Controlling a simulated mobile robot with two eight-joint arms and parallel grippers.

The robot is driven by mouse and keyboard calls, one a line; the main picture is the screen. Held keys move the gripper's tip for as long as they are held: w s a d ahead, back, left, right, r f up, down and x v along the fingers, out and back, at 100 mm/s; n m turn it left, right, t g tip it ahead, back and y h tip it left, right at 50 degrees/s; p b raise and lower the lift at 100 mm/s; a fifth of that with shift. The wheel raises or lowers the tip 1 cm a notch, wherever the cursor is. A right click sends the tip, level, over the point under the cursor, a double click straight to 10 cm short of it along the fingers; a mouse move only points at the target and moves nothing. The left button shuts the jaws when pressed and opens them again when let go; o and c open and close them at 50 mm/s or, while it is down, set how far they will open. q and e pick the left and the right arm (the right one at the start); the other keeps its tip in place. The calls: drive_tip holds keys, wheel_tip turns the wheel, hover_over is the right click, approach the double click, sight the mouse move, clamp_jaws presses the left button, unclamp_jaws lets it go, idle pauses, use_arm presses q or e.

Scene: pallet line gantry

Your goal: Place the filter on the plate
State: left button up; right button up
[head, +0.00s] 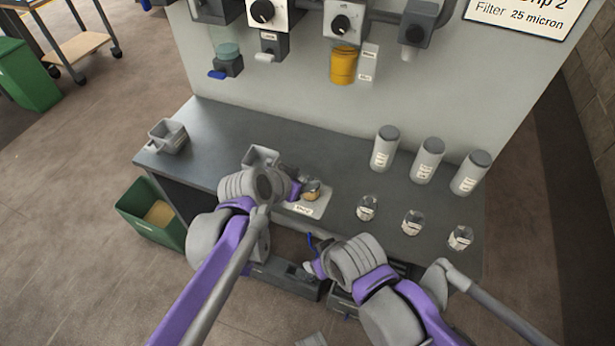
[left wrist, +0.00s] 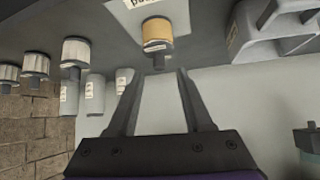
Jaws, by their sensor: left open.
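A tan filter (head: 311,194) with dark ends stands over the pale labelled plate (head: 322,204) on the bench; it appears to rest on it. In the left wrist view the filter (left wrist: 157,33) and the plate (left wrist: 128,14) show just beyond my fingertips. My left gripper (head: 298,190) is open, its two fingers (left wrist: 159,73) apart with nothing between them, and it is close beside the filter. It hides part of the plate in the head view. My right gripper (head: 311,262) is low by the bench front, near a small blue part; its jaws are not clear.
Several white-labelled filters, one a pale filter (head: 367,207), stand right of the plate. Tall canisters (head: 385,148) stand behind them. A grey holder (head: 167,136) sits at the bench's left end, and a green bin (head: 150,214) below it. The back panel carries an orange housing (head: 343,66).

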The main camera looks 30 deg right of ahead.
use_arm(q)
drive_tip(key=v, duration=0.9)
drive_tip(key=s+a+f+n+y, duration=0.2)
drive_tip(key=s+a+f+n, duration=0.2)
drive_tip(key=a, duration=0.7)
drive_tip(key=s+a+f+n+y, duration=0.3)
drive_tip(key=s+a+f+n, duration=0.1)
drive_tip(key=a, duration=0.7)
drive_tip(key=s+a+f+n+y, duration=0.3)
drive_tip(key=s+a+f+n, duration=0.1)
drive_tip(key=a, duration=0.7)
drive_tip(key=shift+s+a+f+p, duration=0.35)
drive_tip(key=shift+f+p, duration=0.05)
drive_tip(key=shift+f, duration=0.2)
drive_tip(key=shift+d, duration=0.1)
